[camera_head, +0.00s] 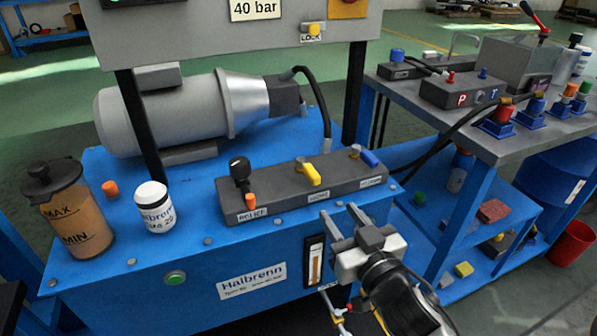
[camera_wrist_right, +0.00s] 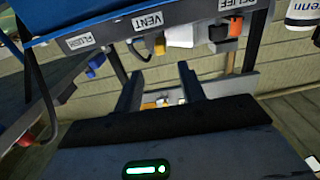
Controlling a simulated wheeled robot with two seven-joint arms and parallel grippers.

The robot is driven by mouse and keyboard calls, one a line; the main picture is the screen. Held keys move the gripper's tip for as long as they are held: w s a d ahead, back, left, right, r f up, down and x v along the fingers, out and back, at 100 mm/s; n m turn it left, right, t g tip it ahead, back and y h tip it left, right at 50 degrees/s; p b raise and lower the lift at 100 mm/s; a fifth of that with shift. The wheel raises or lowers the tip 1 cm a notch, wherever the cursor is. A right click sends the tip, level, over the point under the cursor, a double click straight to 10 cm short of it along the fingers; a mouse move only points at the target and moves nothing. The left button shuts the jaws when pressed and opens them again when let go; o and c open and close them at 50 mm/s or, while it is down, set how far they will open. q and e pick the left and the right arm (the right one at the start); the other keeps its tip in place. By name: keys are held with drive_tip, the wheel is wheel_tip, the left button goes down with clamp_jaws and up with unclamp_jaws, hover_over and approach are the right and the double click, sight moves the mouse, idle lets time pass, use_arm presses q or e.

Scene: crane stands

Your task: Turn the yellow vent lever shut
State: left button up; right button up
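The yellow vent lever (camera_head: 312,174) sits in the middle of a dark grey valve block (camera_head: 280,196) on the blue power unit. It stands out at a slant from the block's top. My right gripper (camera_head: 340,213) is open and empty, in front of the block's right half and below the lever, apart from it. In the right wrist view the two fingers (camera_wrist_right: 160,92) are spread, with the VENT label (camera_wrist_right: 148,22) upside down above them. My left gripper is not in view.
On the block, a black knob with an orange part (camera_head: 251,201) is at left; a blue lever (camera_head: 369,158) is at right. An amber reservoir (camera_head: 76,215) and white bottle (camera_head: 155,208) stand further left. A black hose (camera_head: 320,100) drops behind the block. A side bench (camera_head: 520,145) stands right.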

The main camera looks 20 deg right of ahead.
sight(308, 170)
drive_tip(key=w, duration=1)
drive_tip(key=w+d+b, duration=0.1)
drive_tip(key=w, duration=0.4)
drive_tip(key=shift+w, duration=0.1)
drive_tip(key=shift+r, duration=0.1)
drive_tip(key=shift+c, duration=0.3)
clamp_jaws()
